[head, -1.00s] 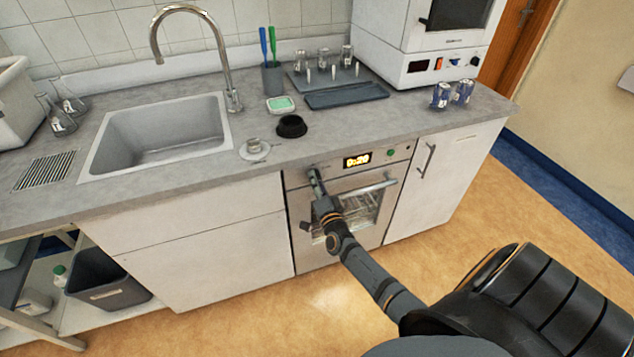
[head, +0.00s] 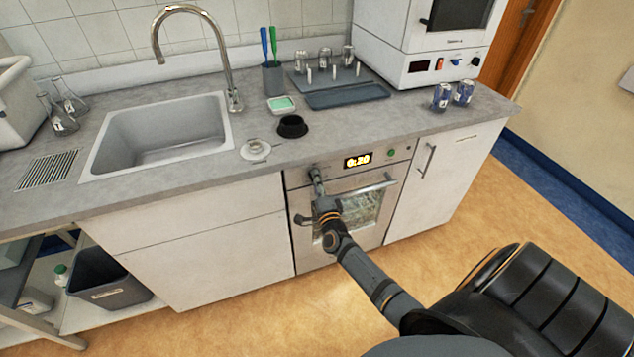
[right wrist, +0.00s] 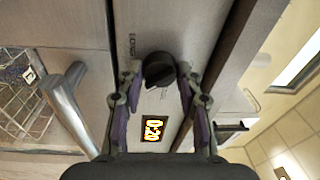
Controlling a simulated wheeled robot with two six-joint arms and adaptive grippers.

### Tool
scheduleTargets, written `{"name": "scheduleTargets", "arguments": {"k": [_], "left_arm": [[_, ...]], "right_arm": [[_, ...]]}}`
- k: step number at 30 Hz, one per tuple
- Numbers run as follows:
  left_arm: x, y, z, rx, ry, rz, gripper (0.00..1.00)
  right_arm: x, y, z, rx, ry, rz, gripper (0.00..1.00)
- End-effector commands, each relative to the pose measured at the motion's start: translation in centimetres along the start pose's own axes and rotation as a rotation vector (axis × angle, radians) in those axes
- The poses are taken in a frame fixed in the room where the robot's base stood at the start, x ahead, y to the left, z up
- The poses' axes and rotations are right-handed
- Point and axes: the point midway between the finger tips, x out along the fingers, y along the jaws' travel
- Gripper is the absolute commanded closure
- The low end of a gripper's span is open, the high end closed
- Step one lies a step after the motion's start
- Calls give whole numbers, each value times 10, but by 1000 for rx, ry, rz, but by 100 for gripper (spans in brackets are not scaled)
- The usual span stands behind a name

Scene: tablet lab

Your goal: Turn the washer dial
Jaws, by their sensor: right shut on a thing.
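The washer (head: 362,215) is built in under the counter, with a glass door, a bar handle and a lit display (head: 357,161) on its top panel. The black washer dial (right wrist: 159,71) shows in the right wrist view, on the panel beside the display. My right gripper (right wrist: 160,80) has a finger on each side of the dial and is shut on it. In the head view my right gripper (head: 316,176) reaches the panel's left end and hides the dial. My left gripper is in neither view.
The washer's door handle (right wrist: 68,100) stands out close to my right gripper. The counter edge overhangs the panel. A sink (head: 160,135), a black bowl-like piece (head: 292,126), a tray (head: 347,95) and two cans (head: 463,93) are on the counter. The floor in front is clear.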

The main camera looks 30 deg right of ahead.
Motion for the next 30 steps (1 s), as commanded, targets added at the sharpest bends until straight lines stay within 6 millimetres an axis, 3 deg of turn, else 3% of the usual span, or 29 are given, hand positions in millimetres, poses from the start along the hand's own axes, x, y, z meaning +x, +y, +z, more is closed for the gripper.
{"name": "scheduleTargets", "arguments": {"k": [7,8,13,23,26,30], "left_arm": [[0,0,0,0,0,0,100],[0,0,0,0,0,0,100],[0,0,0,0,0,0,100],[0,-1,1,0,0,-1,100],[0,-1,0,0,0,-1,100],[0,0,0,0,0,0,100]], "right_arm": [[-1,2,0,0,-1,4,96],[-1,2,0,0,-1,4,63],[-1,2,0,-1,-1,3,41],[-3,1,0,-1,-1,2,41],[-17,2,0,0,-1,4,41],[-51,2,0,0,-1,5,41]]}}
